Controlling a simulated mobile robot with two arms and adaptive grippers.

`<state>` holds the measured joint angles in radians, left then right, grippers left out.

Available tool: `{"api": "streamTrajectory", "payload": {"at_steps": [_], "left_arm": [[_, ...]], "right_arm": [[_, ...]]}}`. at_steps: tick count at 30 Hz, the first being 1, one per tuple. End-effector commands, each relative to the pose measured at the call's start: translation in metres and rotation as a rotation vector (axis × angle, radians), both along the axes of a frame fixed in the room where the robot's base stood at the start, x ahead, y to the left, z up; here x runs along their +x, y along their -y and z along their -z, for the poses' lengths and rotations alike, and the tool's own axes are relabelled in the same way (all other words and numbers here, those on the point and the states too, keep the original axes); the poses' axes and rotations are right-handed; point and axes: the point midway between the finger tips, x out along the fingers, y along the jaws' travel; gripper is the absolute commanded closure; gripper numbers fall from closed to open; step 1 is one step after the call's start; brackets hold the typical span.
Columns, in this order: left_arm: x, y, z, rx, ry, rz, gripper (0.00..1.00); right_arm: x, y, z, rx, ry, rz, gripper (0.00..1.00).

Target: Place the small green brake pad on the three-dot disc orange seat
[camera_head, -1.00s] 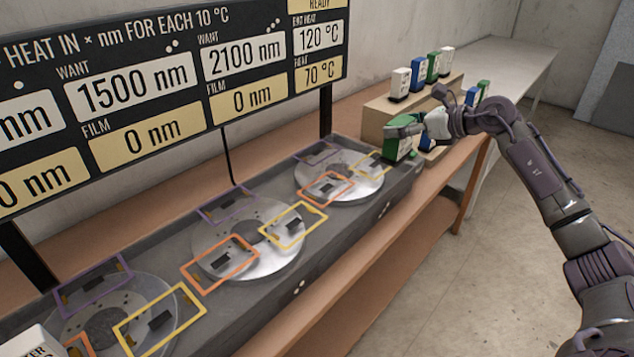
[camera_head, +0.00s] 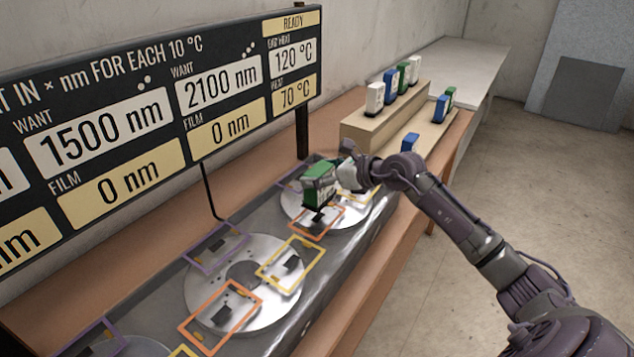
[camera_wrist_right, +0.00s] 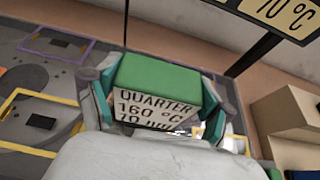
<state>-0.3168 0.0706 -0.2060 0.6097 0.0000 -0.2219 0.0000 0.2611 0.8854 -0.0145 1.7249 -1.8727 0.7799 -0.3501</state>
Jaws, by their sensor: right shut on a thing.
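The green brake pad (camera_head: 318,188) is a small block with a green top, a white label and a dark underside. My right gripper (camera_head: 328,180) is shut on it and holds it above the orange seat (camera_head: 318,231) of the far disc (camera_head: 346,216). The pad and gripper hide part of that seat and disc; a gap below the pad cannot be judged well. In the right wrist view the pad (camera_wrist_right: 158,80) sits between the two fingers, its label reading "QUARTER 160 °C" with the lowest line partly cut off. My left gripper is not in view.
A nearer disc (camera_head: 205,290) has purple, yellow and orange frames with dark pads inside. A sign board (camera_head: 150,130) stands behind the bench, its 2100 nm panel marked with three dots. A stepped wooden rack (camera_head: 375,128) at the back holds several white, blue and green blocks.

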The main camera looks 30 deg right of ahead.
Motion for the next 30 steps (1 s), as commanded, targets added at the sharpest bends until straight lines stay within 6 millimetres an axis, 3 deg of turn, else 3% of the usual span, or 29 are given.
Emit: {"api": "streamTrajectory", "payload": {"at_steps": [7,12,23,24,27,30], "left_arm": [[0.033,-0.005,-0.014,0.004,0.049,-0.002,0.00],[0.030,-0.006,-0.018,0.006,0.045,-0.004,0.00],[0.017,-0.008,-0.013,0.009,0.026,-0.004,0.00],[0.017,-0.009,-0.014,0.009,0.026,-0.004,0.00],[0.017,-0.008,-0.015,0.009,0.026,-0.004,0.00],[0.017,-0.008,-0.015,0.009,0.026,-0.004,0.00]], "right_arm": [[-0.001,-0.007,0.020,0.003,-0.001,0.002,0.68],[-0.001,-0.006,0.040,0.002,0.001,0.002,0.68],[-0.001,-0.006,0.046,-0.001,0.004,0.000,0.68],[-0.001,-0.006,0.046,-0.001,0.001,0.001,0.14],[-0.001,-0.006,0.046,-0.001,0.001,0.001,0.00],[-0.001,-0.006,0.046,-0.001,0.001,0.001,0.00]]}}
